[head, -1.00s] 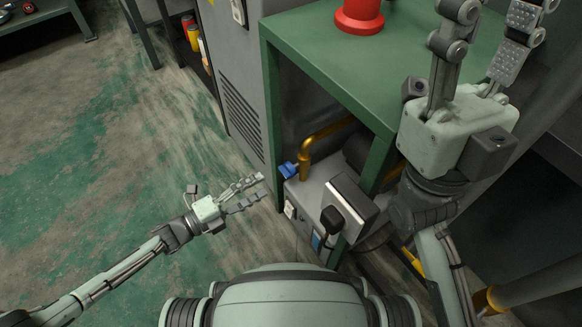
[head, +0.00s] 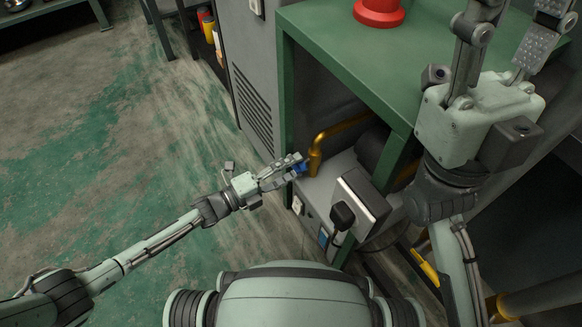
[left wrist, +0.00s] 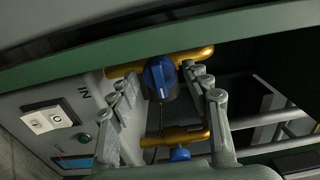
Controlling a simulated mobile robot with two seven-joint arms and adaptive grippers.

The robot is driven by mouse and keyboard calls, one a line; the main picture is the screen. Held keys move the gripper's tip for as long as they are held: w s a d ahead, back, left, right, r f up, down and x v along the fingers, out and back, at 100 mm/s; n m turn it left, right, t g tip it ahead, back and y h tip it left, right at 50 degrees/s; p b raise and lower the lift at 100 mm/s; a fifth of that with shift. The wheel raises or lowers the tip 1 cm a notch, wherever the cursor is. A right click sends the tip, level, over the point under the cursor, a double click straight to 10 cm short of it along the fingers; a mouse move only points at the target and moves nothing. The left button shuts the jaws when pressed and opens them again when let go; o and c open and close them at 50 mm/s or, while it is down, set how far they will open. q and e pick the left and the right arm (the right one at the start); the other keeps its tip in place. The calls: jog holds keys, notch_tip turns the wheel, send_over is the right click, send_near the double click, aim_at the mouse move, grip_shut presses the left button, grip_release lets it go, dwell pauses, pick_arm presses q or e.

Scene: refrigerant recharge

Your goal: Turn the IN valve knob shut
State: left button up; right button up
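The blue IN valve knob (left wrist: 160,78) sits on a brass pipe near the "IN" lettering in the left wrist view. In the head view, the knob (head: 302,168) shows only partly, at my left gripper's fingertips. My left gripper (head: 297,165) reaches to it from the left. In the left wrist view, the fingers of this gripper (left wrist: 160,84) are spread on either side of the knob, with gaps showing. A second blue knob (left wrist: 180,155) is on a lower brass pipe, close to the palm. My right gripper (head: 512,42) is open and empty, raised at the upper right.
The green bench frame (head: 345,75) stands over the grey machine (head: 322,188), with a post close to my left gripper. A black plug (head: 342,215) sticks out of the machine. A red object (head: 380,12) stands on the bench. The floor at left is clear.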

pick_arm(q)
jog(key=c, duration=0.8)
jog(key=n, duration=0.5)
jog(key=shift+n, duration=0.3)
jog(key=shift+c, duration=0.3)
jog(key=o, duration=1.1)
jog(key=shift+o, duration=0.4)
